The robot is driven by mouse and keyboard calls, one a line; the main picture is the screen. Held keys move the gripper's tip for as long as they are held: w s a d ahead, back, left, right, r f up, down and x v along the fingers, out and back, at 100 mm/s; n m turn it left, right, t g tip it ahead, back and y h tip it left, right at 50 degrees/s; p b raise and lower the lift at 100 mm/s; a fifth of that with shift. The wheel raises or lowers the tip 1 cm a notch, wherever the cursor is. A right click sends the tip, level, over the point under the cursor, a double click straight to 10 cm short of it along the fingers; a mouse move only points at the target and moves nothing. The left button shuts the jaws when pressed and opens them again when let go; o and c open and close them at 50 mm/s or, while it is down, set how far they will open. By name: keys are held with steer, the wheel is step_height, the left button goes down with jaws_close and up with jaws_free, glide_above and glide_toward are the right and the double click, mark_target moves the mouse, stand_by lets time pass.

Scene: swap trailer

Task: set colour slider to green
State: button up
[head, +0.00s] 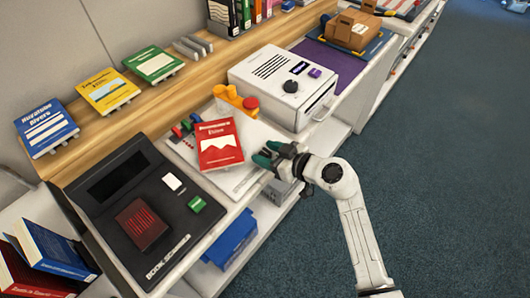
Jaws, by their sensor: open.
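No part is labelled as the colour slider, and I cannot tell for sure which one it is. A pale panel (236,186) on the counter carries small coloured knobs at its left edge, among them a red knob (177,132) and a green knob (187,125). A red book (219,144) lies on this panel and hides much of it. My gripper (268,154), with dark green fingertips, is open and empty at the panel's right edge, just right of the book. It looks apart from the book, and its height above the panel is unclear.
A black book scanner (128,193) with a green button (196,204) is at the left front. Yellow-orange pieces (236,98) stand behind the red book. A white machine (283,84) with a black dial is behind my gripper. Open floor (440,170) lies to the right.

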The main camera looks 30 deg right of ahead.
steer(key=shift+w+a+f, duration=0.2)
steer(key=shift+w+f, duration=0.05)
steer(key=shift+w, duration=0.25)
jaws_close()
stand_by(0.4)
